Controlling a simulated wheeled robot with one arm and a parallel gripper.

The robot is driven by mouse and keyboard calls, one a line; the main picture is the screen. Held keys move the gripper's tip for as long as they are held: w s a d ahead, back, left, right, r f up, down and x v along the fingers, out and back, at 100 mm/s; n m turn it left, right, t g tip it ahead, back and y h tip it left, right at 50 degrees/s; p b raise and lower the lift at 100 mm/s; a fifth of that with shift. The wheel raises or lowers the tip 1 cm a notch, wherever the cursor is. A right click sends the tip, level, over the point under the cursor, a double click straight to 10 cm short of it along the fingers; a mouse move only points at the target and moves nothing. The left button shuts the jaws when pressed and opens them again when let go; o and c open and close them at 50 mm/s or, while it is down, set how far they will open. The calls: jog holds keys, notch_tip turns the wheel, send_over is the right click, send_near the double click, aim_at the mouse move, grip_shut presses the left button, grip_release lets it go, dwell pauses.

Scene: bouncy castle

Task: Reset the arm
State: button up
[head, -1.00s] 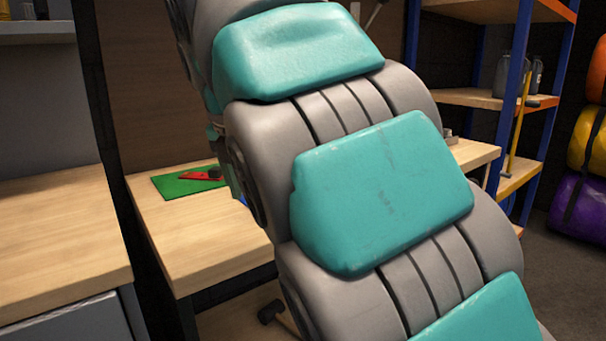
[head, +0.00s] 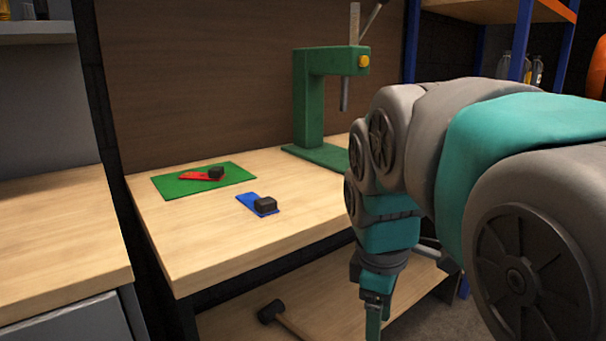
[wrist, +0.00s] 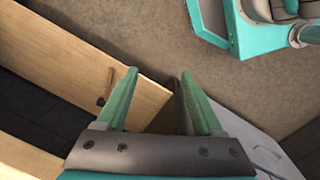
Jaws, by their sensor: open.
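My arm, grey with teal panels, fills the right side of the head view and bends down in front of the workbench. My gripper (head: 374,318) points down at the lower right of the bench's front edge, its tips cut off by the frame. In the wrist view my gripper (wrist: 155,85) shows two green fingers spread apart with nothing between them, above the carpet-like floor (wrist: 190,35).
The wooden workbench (head: 215,245) holds a green mat (head: 240,172) with a red piece (head: 200,177), a blue piece (head: 247,200) with a dark block, and a green press (head: 308,105). A mallet (head: 270,312) lies on the lower shelf. Shelving (head: 520,40) stands behind my arm.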

jog(key=s+d+f+m+g, duration=0.1)
jog(key=s+d+f+m, duration=0.1)
jog(key=s+f+m, duration=0.4)
jog(key=s+d+f+m+g+y, duration=0.1)
jog(key=s+f+m, duration=0.5)
jog(key=s, duration=0.4)
jog(key=shift+s+d+f, duration=0.15)
jog(key=shift+d+f, duration=0.2)
jog(key=shift+f, duration=0.45)
